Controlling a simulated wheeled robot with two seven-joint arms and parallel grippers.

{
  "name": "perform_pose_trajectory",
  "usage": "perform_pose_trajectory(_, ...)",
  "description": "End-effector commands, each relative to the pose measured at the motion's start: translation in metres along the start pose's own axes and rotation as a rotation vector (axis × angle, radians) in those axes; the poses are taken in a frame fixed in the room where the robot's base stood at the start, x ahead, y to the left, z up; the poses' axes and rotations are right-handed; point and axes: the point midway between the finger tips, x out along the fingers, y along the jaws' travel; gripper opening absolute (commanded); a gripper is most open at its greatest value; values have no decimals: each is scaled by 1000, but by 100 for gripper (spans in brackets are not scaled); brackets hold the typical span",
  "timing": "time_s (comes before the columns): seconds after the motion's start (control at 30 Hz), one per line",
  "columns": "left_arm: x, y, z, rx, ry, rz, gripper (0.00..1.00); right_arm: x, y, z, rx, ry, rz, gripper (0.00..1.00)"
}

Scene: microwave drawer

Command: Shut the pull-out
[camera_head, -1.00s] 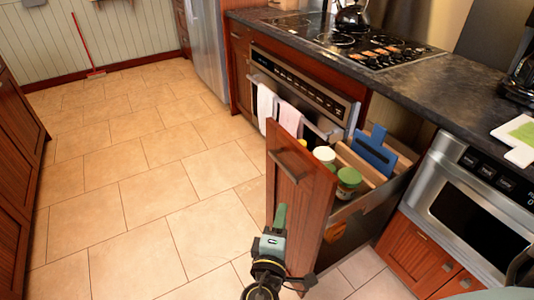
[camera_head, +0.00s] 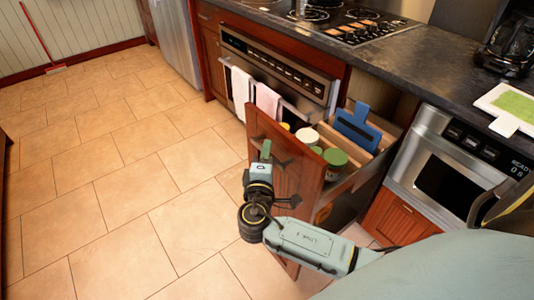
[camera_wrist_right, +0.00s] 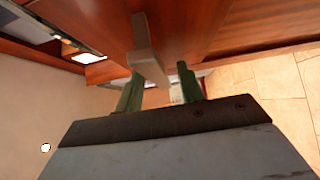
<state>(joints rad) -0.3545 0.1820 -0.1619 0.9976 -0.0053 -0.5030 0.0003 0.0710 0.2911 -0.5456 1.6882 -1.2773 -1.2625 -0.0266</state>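The pull-out (camera_head: 285,185) is a tall red-brown wooden front on a drawer that stands far out from the counter. Inside it are jars with white (camera_head: 307,136) and green lids (camera_head: 335,157) and a blue board (camera_head: 356,131). My right gripper (camera_head: 265,152) is at the outer face of the front. In the wrist view, its two green fingers (camera_wrist_right: 158,90) are apart, with the pale bar handle (camera_wrist_right: 145,50) of the front between and just beyond them. Whether they touch it is unclear. My left gripper is not in view.
An oven with towels (camera_head: 268,102) on its handle is left of the pull-out. A steel microwave (camera_head: 460,165) is to its right, under the dark counter (camera_head: 425,75). The tiled floor (camera_head: 120,190) at left is clear.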

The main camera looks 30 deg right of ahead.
Motion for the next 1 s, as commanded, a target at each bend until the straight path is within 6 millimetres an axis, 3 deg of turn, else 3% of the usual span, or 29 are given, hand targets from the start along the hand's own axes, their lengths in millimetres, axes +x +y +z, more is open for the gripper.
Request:
perform_pose_trajectory(0.13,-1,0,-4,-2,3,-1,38,10,0,0,0,0,0,38)
perform_pose_trajectory(0.43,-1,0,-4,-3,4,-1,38,12,0,0,0,1,-1,38)
perform_pose_trajectory(0.73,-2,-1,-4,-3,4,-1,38,12,0,0,0,1,-1,0)
perform_pose_trajectory(1.0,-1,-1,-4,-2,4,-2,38,11,0,0,0,1,-2,0)
